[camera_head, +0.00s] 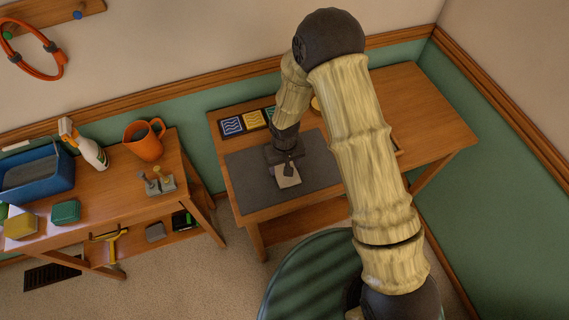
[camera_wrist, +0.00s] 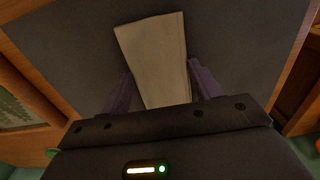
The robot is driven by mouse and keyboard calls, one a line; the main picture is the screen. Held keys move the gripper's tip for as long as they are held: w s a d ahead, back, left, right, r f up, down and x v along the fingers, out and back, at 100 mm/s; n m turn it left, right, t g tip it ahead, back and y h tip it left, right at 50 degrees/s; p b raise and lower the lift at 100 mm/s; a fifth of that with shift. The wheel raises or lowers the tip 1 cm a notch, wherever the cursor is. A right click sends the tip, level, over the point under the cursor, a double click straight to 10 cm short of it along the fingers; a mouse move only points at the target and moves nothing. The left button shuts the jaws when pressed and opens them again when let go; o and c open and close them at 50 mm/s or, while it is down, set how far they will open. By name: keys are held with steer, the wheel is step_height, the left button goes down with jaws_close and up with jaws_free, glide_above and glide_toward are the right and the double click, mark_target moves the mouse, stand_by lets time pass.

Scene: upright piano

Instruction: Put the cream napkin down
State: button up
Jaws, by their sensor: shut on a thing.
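The cream napkin (camera_head: 288,178) is a small pale folded piece over the dark grey mat (camera_head: 247,187) on the right-hand wooden table. In the wrist view the napkin (camera_wrist: 155,55) is a pale strip that reaches out between the two fingers. My gripper (camera_head: 289,168) points down over the mat and is shut on the napkin's near end. The fingers (camera_wrist: 163,85) show at both sides of it in the wrist view. I cannot tell whether the napkin touches the mat. My arm hides part of the mat's right side.
Patterned tiles (camera_head: 254,119) lie along the table's back edge. A left table (camera_head: 115,180) holds an orange pitcher (camera_head: 145,140), a spray bottle (camera_head: 88,148), a blue bin (camera_head: 36,172) and sponges. A green round seat (camera_head: 300,275) stands in front. The mat around the napkin is bare.

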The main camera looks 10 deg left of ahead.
steer(key=shift+f, duration=0.15)
steer(key=o, duration=1)
step_height(320, 180, up, 12)
steer(key=shift+r+b, duration=0.15)
steer(key=shift+b, duration=0.4)
